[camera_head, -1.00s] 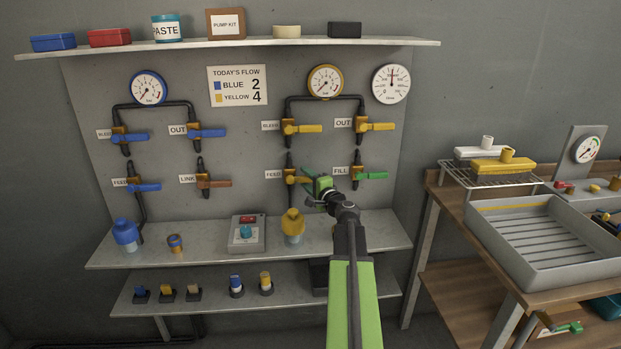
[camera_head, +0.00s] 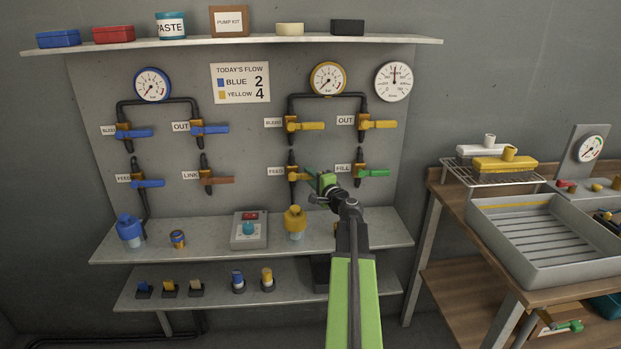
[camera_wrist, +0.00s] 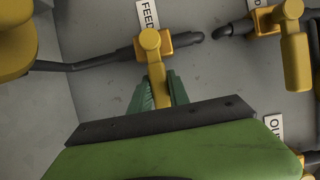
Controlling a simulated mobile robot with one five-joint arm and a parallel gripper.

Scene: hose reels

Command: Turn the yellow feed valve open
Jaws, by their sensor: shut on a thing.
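The yellow feed valve (camera_head: 293,172) is on the grey panel beside its FEED label, below the yellow bleed valve (camera_head: 291,124). In the wrist view the feed valve (camera_wrist: 153,42) shows its yellow handle (camera_wrist: 157,82) crosswise to the dark pipe. My gripper (camera_head: 312,176) comes from the right and meets the handle in the head view. In the wrist view my gripper (camera_wrist: 158,92) has its green fingers on both sides of the handle, shut on it. The handle's end is hidden behind my gripper's body.
The green-handled fill valve (camera_head: 373,173) is close to the right of my gripper. A yellow-topped bottle (camera_head: 295,222) stands on the shelf below the feed valve; its yellow part (camera_wrist: 15,45) is close at left in the wrist view. The shelf (camera_head: 190,244) has bare stretches.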

